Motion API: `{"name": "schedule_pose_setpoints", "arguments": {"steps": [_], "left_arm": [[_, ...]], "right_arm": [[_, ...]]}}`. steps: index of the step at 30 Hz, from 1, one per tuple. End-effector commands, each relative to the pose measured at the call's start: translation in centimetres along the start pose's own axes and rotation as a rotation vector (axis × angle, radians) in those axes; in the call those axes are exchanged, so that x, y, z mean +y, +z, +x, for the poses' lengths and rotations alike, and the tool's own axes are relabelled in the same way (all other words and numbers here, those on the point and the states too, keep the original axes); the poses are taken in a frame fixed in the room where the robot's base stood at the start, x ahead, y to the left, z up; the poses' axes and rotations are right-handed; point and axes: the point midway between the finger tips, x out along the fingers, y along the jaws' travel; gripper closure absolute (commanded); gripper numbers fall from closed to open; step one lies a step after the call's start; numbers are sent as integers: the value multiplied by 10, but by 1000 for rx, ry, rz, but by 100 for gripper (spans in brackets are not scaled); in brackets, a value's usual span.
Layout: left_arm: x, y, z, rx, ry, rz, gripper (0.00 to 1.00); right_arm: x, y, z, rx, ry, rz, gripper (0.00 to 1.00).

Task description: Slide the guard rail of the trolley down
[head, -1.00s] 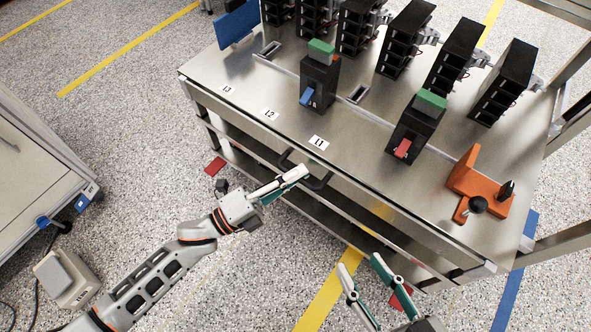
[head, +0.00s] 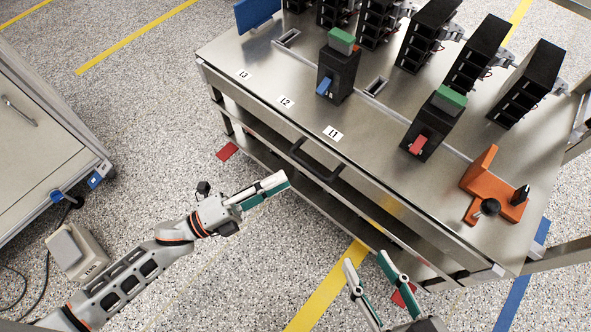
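The steel trolley (head: 290,108) stands at the right, with a flat top and shelves below. A black U-shaped handle (head: 316,166) sticks out from its front side. I cannot clearly make out which part is the guard rail. My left gripper (head: 282,183) is in front of the trolley, left of and below the handle in the picture, and looks apart from it. Its two fingers overlap in this view, so their gap is hidden; nothing shows in them. My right gripper (head: 366,260) is at the bottom, fingers spread and empty.
On the top stand two black breakers (head: 337,72) (head: 433,125), black racks (head: 527,80), a blue panel (head: 257,12) and an orange bracket (head: 484,178). A grey cabinet (head: 40,140) stands at left. Speckled floor between it and the trolley is mostly free.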

Motion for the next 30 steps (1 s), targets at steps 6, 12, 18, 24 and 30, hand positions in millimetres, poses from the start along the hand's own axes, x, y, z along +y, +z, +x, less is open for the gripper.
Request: {"name": "schedule_pose_setpoints", "arguments": {"steps": [6,12,18,24,30], "left_arm": [[1,0,-32,0,2,-1,74],[0,0,-41,0,1,1,74],[0,0,-41,0,1,0,74],[0,0,-41,0,1,0,74],[0,0,-40,0,1,0,74]], "right_arm": [[0,-1,0,1,0,0,60],[0,-1,0,2,1,0,60],[0,-1,0,2,1,0,60],[0,-1,0,2,1,0,60],[1,-1,0,3,2,0,60]]}}
